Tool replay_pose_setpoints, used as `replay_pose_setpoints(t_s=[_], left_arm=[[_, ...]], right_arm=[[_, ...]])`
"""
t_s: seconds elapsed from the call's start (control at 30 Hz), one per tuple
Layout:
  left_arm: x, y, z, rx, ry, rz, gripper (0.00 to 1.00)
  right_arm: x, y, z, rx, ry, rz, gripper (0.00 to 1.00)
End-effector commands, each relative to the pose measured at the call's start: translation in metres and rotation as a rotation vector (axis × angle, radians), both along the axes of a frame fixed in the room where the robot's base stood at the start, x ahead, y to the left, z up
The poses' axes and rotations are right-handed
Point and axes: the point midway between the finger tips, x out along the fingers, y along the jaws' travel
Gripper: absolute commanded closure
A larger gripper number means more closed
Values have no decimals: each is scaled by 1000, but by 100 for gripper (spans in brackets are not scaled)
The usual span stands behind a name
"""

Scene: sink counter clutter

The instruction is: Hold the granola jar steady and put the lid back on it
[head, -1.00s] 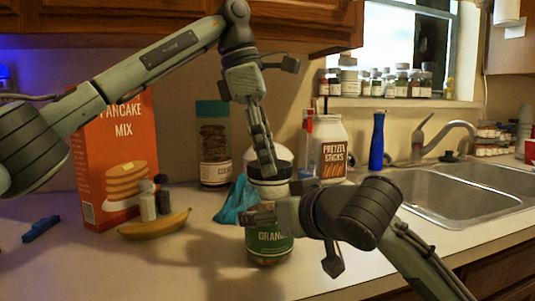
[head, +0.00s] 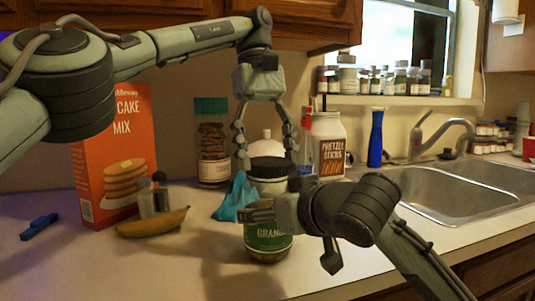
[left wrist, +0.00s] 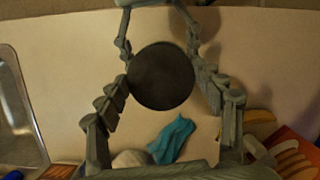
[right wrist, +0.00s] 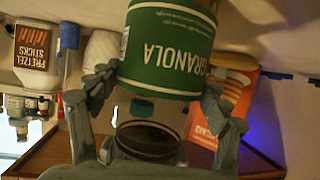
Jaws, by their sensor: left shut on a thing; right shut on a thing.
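The granola jar (head: 268,240) stands upright on the counter, clear above a green label. My right gripper (right wrist: 160,92) is shut around its body, one finger on each side of the label in the right wrist view. The round black lid (head: 270,166) is level at the top of the jar; it also shows in the left wrist view (left wrist: 161,76). My left gripper (head: 267,158) points straight down from above, its fingers shut on opposite sides of the lid. I cannot tell whether the lid is fully seated; my right arm hides part of the jar.
A teal cloth (head: 235,197) lies just left of the jar. A banana (head: 152,223), small shakers (head: 147,199) and a pancake mix box (head: 113,165) are further left. A pretzel jar (head: 331,150) and blue bottle (head: 376,140) stand behind; the sink (head: 450,190) is at right.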

Motion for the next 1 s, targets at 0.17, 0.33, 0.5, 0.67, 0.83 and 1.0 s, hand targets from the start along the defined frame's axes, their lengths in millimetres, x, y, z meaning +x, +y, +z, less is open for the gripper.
replay_pose_setpoints(t_s=[0.17,0.33,0.5,0.67,0.83,1.0], left_arm=[[2,2,3,-4,-7,7,25],[1,1,2,-2,-5,6,12],[1,1,2,-2,-4,6,12],[1,1,2,8,-2,40,16],[1,1,7,70,14,265,16],[1,1,14,171,38,670,16]], right_arm=[[-1,1,-1,-1,4,2,100],[-1,1,-1,-1,4,2,100],[-1,1,-1,-1,4,2,100],[-1,1,-1,-1,3,2,100],[-1,1,-1,-1,3,2,100],[-1,0,-1,-1,3,2,100]])
